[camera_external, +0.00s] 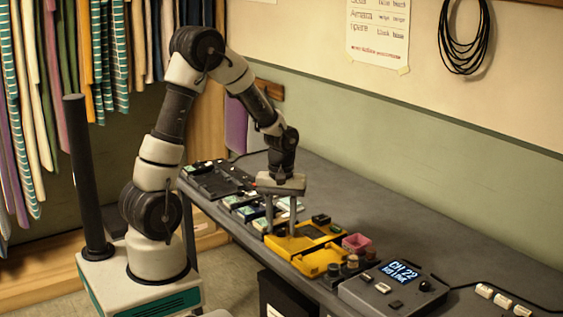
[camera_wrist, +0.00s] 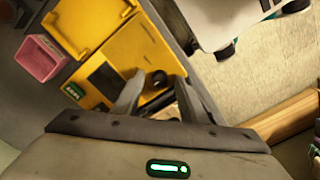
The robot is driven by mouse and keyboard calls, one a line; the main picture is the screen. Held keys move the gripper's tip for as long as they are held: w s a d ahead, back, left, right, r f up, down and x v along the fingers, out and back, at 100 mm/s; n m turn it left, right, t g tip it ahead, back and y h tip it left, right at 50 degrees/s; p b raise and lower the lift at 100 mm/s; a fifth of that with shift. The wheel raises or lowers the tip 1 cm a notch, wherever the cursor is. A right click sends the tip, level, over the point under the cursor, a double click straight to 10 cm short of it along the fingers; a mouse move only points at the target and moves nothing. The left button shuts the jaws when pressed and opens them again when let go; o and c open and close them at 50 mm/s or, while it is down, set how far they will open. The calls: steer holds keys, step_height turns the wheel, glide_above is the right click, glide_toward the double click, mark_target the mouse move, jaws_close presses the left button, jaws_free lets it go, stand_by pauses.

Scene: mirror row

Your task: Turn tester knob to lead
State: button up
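The yellow tester (camera_external: 300,241) lies on the grey bench, and a yellow open part (camera_external: 320,262) sits beside it. In the wrist view the tester (camera_wrist: 145,48) shows a dark panel (camera_wrist: 106,80). My gripper (camera_external: 281,232) points down over the tester's left part with its two fingers spread apart. In the wrist view my gripper (camera_wrist: 158,82) has a gap between its fingers, with a small dark shape there that may be the knob. The knob and its markings are not clear, and I cannot tell whether the fingers touch it.
A pink bin (camera_external: 356,243) and several dark round jars stand right of the tester. A grey console (camera_external: 390,287) with a lit display is farther right. Small devices and a black tray (camera_external: 217,180) lie to the left. The bench's back strip is clear.

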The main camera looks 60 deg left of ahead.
steer(key=shift+f, duration=0.1)
jaws_close()
